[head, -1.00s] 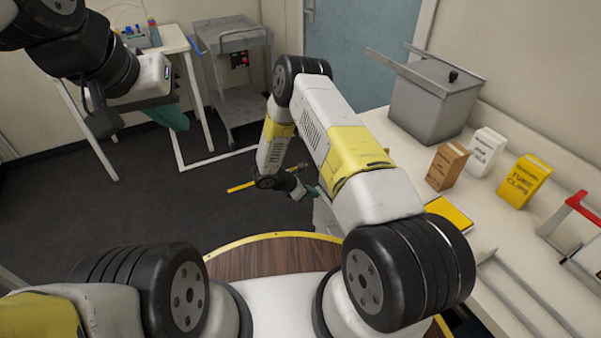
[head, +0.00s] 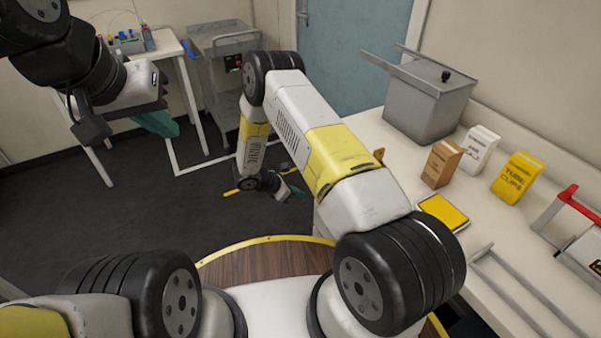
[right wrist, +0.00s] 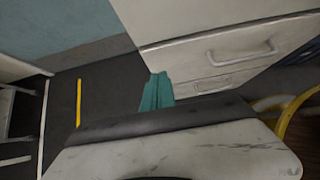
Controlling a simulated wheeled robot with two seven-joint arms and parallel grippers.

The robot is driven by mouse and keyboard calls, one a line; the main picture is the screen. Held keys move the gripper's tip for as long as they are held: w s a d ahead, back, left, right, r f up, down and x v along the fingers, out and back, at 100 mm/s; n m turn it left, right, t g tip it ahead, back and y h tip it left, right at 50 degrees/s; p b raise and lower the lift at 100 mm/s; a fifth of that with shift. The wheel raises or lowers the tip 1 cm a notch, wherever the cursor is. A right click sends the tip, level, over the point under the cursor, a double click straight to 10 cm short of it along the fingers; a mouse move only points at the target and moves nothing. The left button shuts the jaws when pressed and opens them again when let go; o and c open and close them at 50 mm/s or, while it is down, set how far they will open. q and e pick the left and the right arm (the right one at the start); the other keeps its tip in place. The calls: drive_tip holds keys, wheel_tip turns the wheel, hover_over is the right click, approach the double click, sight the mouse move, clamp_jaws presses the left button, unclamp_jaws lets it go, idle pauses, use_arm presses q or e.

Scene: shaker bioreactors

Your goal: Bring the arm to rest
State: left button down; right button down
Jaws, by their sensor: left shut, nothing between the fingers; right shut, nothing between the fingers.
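My right arm, white with yellow bands, is bent, with its forearm hanging down over the dark floor beside the white bench. My right gripper (head: 298,192) hangs low at its end, small in the head view. Its teal fingers (right wrist: 157,92) are together and empty in the right wrist view, in front of white drawers. My left arm comes in at the upper left. My left gripper (head: 157,123), also teal, is held in front of the small white table, shut with nothing in it; its fingers are partly hidden by the wrist.
The white bench (head: 405,165) on the right carries a grey lidded bath (head: 425,105), brown (head: 440,163), white (head: 480,148) and yellow (head: 519,176) boxes, and a red-handled rack (head: 568,193). A grey cart (head: 222,38) and white table (head: 165,47) stand behind. Floor at left is clear.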

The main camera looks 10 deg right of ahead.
drive_tip(key=v, duration=0.6)
drive_tip(key=shift+a+r, duration=0.25)
drive_tip(key=s+d+r+m+g+y, duration=0.15)
drive_tip(key=r+m, duration=0.25)
drive_tip(key=r, duration=0.6)
drive_tip(key=s+d+r+m+y, duration=0.1)
drive_tip(key=s+d+r+m, duration=0.2)
drive_tip(key=r, duration=0.6)
drive_tip(key=s+d+r+m+y, duration=0.2)
drive_tip(key=d+r+m, duration=0.15)
drive_tip(key=r, duration=0.65)
drive_tip(key=s+r+m+t+y, duration=0.4)
drive_tip(key=s+r+m, duration=0.6)
drive_tip(key=s+r, duration=0.5)
drive_tip(key=s+y, duration=0.2)
drive_tip(key=s, duration=0.1)
drive_tip(key=shift+s+a+m+t, duration=0.3)
drive_tip(key=shift+s+m+t, duration=0.05)
drive_tip(key=shift+s, duration=0.05)
drive_tip(key=shift+d+r, duration=0.1)
